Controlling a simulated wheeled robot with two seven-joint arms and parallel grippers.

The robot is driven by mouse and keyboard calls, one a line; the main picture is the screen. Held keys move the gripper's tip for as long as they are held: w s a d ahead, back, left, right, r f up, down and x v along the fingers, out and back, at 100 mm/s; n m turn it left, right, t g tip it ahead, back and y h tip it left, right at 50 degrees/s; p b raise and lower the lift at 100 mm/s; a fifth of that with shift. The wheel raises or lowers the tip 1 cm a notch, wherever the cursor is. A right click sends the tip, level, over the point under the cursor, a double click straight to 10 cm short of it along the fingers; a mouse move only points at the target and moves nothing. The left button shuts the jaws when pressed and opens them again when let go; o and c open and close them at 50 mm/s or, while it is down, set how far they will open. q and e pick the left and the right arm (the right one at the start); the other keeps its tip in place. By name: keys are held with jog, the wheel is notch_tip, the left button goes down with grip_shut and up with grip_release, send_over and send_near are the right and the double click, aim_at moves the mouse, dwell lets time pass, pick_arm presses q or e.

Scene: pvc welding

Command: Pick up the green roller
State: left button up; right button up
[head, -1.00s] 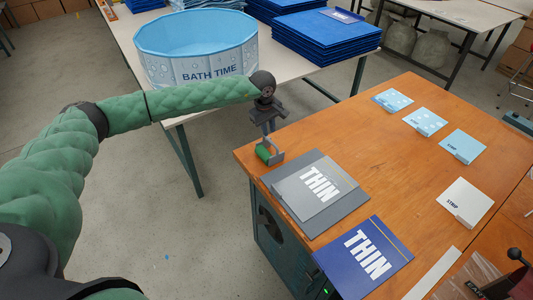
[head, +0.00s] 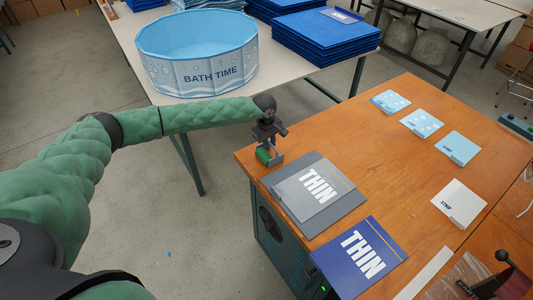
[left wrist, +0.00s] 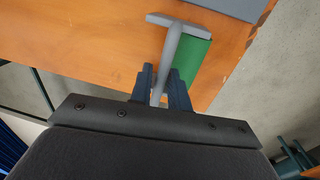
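The green roller (head: 263,155) lies at the far left corner of the wooden table, with its grey frame (head: 277,159) beside it. In the left wrist view the green roller (left wrist: 193,63) is right of its grey handle (left wrist: 171,48). My left gripper (head: 269,143) is low over the roller. In the left wrist view its two dark fingers (left wrist: 160,72) are apart, one on each side of the grey handle, with small gaps showing. Whether a finger touches the handle I cannot tell. My right gripper is not in view.
The wooden table (head: 380,135) holds a grey THIN board (head: 331,207), a blue THIN sheet (head: 385,262), a white STRIP card (head: 462,198) and several light blue cards (head: 422,123). A blue BATH TIME pool (head: 190,75) stands on a table behind. The wooden table's middle is clear.

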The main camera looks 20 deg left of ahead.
pick_arm(q)
jog(key=shift+f, duration=0.3)
grip_shut()
jog(key=shift+w+r, duration=0.1)
jog(key=shift+r, duration=0.1)
